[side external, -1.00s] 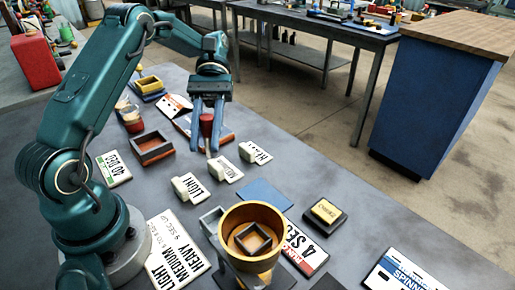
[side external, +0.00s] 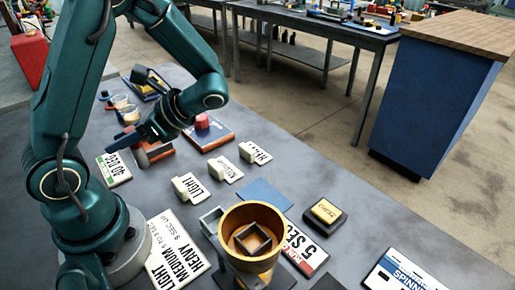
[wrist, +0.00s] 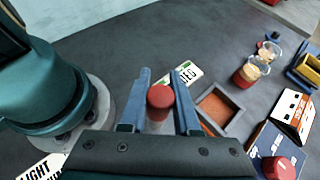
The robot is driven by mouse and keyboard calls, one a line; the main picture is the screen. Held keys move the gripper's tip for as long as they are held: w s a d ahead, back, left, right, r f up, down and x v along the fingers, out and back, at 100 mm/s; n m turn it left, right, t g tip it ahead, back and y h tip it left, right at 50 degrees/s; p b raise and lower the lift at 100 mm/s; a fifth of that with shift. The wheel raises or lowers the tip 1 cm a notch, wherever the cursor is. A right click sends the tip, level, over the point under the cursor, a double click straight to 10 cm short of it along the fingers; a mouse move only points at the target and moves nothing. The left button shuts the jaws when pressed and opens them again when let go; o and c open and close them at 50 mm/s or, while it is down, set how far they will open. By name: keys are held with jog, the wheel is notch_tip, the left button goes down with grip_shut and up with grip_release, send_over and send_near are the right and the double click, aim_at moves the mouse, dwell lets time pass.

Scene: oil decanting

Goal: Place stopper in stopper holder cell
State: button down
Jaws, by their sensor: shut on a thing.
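My gripper (wrist: 160,95) is shut on a red round-topped stopper (wrist: 160,97), which shows between its two blue fingers in the wrist view. A square open cell with dark walls and an orange floor (wrist: 238,112), which looks like the stopper holder, lies just right of the stopper in the wrist view. In the side view my gripper partly hides this cell (side external: 160,155). A second red piece (side external: 202,121) stands on a blue-and-orange block.
A "40 DEG" card (side external: 114,168) lies beside the cell. Small jars (wrist: 246,74) stand beyond it. Several white label blocks, such as the LIGHT one (side external: 186,187), and a brass cup (side external: 252,269) stand to the right.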

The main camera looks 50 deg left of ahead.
jog(key=s+a+r+m+t+y, duration=0.3)
jog(key=s+a+r+m+t, duration=0.1)
jog(key=a, duration=0.3)
jog(key=shift+m, duration=0.3)
jog(key=shift+w+d+f, duration=0.3)
jog(key=shift+w+f, duration=1.4)
jog(key=shift+w, duration=0.15)
jog(key=shift+w+d+f, duration=0.35)
jog(key=shift+w+f, duration=1.4)
jog(key=shift+w, duration=0.15)
jog(key=shift+w+d+f, duration=0.3)
jog(key=shift+w+f, duration=1.4)
jog(key=shift+w, duration=0.15)
jog(key=c, duration=0.6)
grip_release()
jog(key=shift+f, duration=0.1)
jog(key=shift+c, duration=0.2)
